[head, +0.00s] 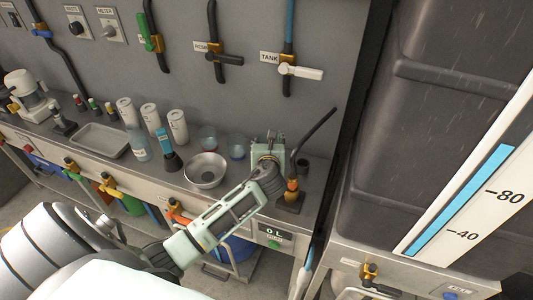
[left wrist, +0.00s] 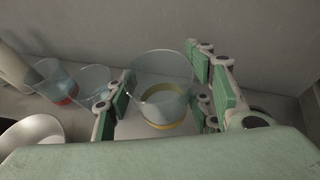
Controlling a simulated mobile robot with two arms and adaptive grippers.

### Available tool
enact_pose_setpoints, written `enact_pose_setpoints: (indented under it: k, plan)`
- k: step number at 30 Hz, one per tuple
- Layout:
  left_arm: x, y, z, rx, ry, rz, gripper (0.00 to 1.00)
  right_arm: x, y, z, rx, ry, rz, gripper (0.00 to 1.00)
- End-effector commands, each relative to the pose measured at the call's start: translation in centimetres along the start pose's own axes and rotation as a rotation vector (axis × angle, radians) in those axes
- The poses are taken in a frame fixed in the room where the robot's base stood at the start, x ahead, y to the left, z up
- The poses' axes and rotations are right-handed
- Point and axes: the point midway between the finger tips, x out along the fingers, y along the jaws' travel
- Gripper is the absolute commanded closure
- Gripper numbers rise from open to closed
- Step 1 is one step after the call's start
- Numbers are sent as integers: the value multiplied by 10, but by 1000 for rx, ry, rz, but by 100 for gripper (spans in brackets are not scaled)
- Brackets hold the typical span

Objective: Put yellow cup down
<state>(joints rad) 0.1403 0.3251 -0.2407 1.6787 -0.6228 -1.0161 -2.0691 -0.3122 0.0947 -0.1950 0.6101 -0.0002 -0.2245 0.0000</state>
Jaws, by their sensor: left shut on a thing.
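The yellow cup (left wrist: 160,92) is a clear cup with a yellow band near its base. It stands upright between the fingers of my left gripper (left wrist: 165,98), which is shut on it. In the head view my left gripper (head: 268,152) is over the right end of the metal counter (head: 235,185), close to the back wall. There the gripper mostly hides the cup. I cannot tell whether the cup's base touches the counter. My right gripper is not in view.
A clear cup with a red base (head: 208,138) and a second clear cup (head: 237,147) stand left of the gripper. A metal bowl (head: 205,170) is nearer the front. A dark stand with an orange part (head: 291,192) is close on the right.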

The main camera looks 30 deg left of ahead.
Motion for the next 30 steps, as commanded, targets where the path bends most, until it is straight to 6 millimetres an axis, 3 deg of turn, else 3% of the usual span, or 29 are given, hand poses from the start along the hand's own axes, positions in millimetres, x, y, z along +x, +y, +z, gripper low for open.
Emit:
enact_pose_setpoints:
  k: [9, 19, 20, 26, 30]
  plan:
    - [14, 0, -35, 1, 2, 1, 79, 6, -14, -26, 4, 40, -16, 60]
    - [16, 0, -38, 1, 1, 0, 79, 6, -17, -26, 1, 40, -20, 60]
    - [16, 0, -38, 1, 1, 0, 51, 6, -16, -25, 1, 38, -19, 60]
    - [16, 0, -37, 0, 1, 0, 33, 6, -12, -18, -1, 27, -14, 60]
    - [16, 0, -37, 0, 1, 0, 32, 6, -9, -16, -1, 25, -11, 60]
